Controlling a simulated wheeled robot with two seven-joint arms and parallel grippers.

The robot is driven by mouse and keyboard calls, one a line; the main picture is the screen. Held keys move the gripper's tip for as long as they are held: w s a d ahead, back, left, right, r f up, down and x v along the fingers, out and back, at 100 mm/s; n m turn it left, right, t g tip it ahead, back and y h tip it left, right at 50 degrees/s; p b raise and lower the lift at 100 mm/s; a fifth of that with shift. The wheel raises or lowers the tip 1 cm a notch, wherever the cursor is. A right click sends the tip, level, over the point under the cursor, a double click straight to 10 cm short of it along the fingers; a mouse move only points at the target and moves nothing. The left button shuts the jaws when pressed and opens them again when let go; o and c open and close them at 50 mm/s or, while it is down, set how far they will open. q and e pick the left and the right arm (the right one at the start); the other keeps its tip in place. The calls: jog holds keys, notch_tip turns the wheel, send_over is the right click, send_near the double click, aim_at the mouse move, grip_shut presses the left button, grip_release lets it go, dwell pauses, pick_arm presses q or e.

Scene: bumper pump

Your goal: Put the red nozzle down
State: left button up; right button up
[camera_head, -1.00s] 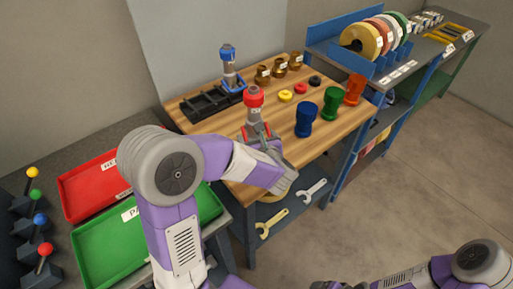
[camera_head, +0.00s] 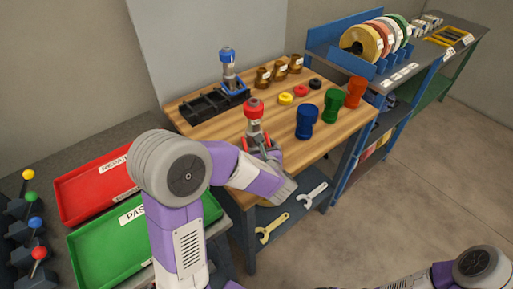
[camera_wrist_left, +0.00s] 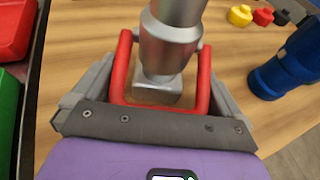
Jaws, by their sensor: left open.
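The red nozzle (camera_head: 254,108) has a red top and a grey metal body. It stands upright near the front of the wooden bench in the head view. In the left wrist view its grey body (camera_wrist_left: 168,45) and squarish foot appear on the wood, with the red top out of frame. My left gripper (camera_head: 261,143) is low at the front of the nozzle. Its red-lined fingers are open on either side of the body, with gaps visible in the left wrist view (camera_wrist_left: 162,75). My right gripper is out of view; only part of that arm shows at lower right.
Blue (camera_head: 307,122), green (camera_head: 332,106) and red (camera_head: 355,92) bodies stand to the right. A black tray (camera_head: 200,107) and a blue-topped assembly (camera_head: 229,70) are behind. Red (camera_head: 90,188) and green (camera_head: 100,250) trays are left.

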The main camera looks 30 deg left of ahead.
pick_arm(q)
jog(key=p+v, duration=0.2)
jog(key=v, duration=1)
jog(key=shift+r+p, duration=0.15)
jog(key=shift+p, duration=0.15)
